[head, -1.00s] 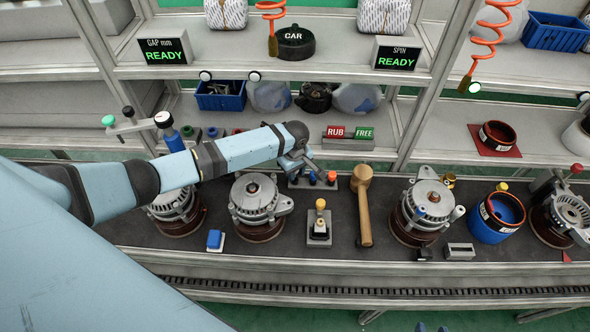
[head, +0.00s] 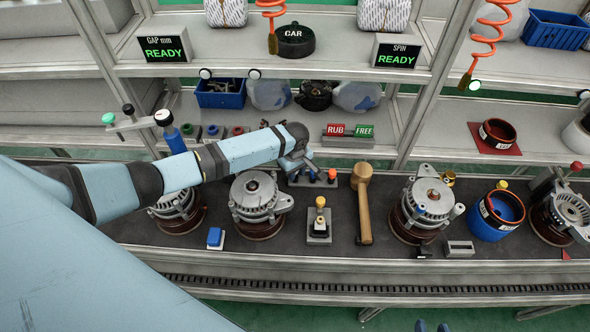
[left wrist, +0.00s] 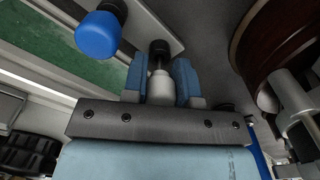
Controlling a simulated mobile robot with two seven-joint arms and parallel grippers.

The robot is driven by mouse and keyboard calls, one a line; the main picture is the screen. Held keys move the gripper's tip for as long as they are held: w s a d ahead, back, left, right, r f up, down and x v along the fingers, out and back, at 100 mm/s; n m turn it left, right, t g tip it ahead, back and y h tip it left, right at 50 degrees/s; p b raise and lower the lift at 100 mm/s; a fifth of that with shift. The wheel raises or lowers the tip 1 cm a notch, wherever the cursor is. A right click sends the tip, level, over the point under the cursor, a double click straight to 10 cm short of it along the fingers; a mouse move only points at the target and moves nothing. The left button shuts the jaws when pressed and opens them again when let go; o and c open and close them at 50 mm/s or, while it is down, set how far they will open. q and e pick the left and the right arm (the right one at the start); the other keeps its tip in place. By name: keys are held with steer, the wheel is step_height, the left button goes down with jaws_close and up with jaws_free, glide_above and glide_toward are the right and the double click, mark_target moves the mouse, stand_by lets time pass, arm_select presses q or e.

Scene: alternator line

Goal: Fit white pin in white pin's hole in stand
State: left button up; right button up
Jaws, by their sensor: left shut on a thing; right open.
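The stand (head: 327,184) is a small grey block on the dark bench, with blue and orange-red pin heads on it. My left gripper (head: 296,166) is at the stand's left end; its fingertips are hard to make out in the head view. In the left wrist view, the blue fingers of this gripper (left wrist: 158,82) are shut on the white pin (left wrist: 160,90). A black collar (left wrist: 159,52) lies in line beyond the pin, at the stand's edge. How deep the pin sits is hidden. A blue-headed pin (left wrist: 98,36) stands beside it.
An alternator (head: 257,200) stands left of the stand, close under my left arm. A wooden mallet (head: 364,205) lies to the right. A small fixture with a yellow knob (head: 319,222) stands in front. The RUB/FREE box (head: 348,134) is behind.

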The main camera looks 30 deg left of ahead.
arm_select(q)
steer(key=shift+f, duration=0.85)
steer(key=o, duration=1)
steer(key=shift+r, duration=0.35)
step_height(320, 180, up, 13)
steer(key=shift+r+b, duration=0.1)
steer(key=shift+b, duration=0.4)
